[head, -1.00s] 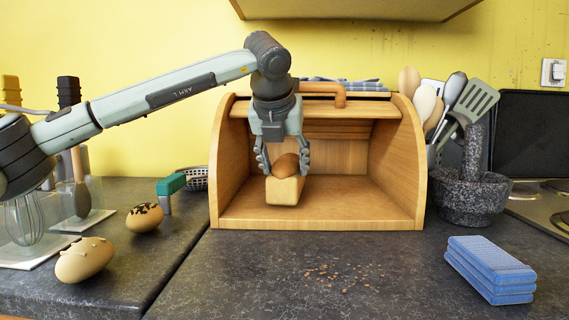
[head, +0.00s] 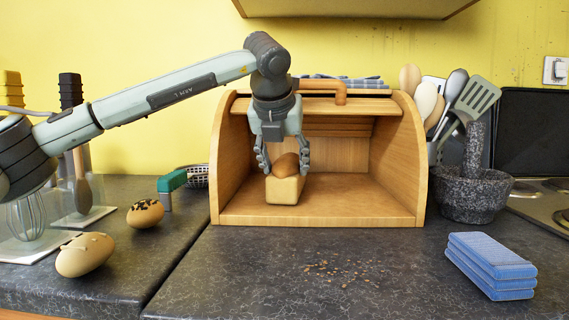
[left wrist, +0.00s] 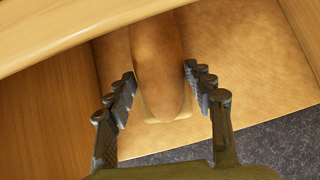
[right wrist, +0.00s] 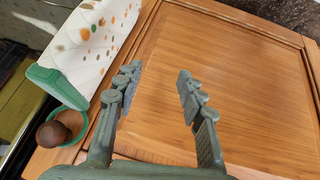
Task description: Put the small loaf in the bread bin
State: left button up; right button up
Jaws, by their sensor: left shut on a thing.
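The small loaf (head: 286,188), pale below with a browner rounded top, is in the mouth of the open wooden bread bin (head: 410,170). My left gripper (head: 284,169) reaches down from above and is shut on the loaf. In the left wrist view the loaf (left wrist: 158,65) lies between the fingers, with the bin floor (left wrist: 245,60) below. I cannot tell whether the loaf touches the floor. My right gripper (right wrist: 157,80) is open and empty in front of a wooden panel; it is outside the head view.
Blue folded cloths (head: 490,266) lie front right, and crumbs (head: 343,271) lie before the bin. A stone mortar (head: 472,194) and utensils stand right of it. The bin's right half is empty.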

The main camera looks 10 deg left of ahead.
pick_arm(q)
jog(key=o, duration=1.1)
jog(key=shift+o, duration=0.2)
jog(key=shift+f, duration=0.1)
jog(key=shift+v, duration=3.5)
jog(key=v, duration=1.2)
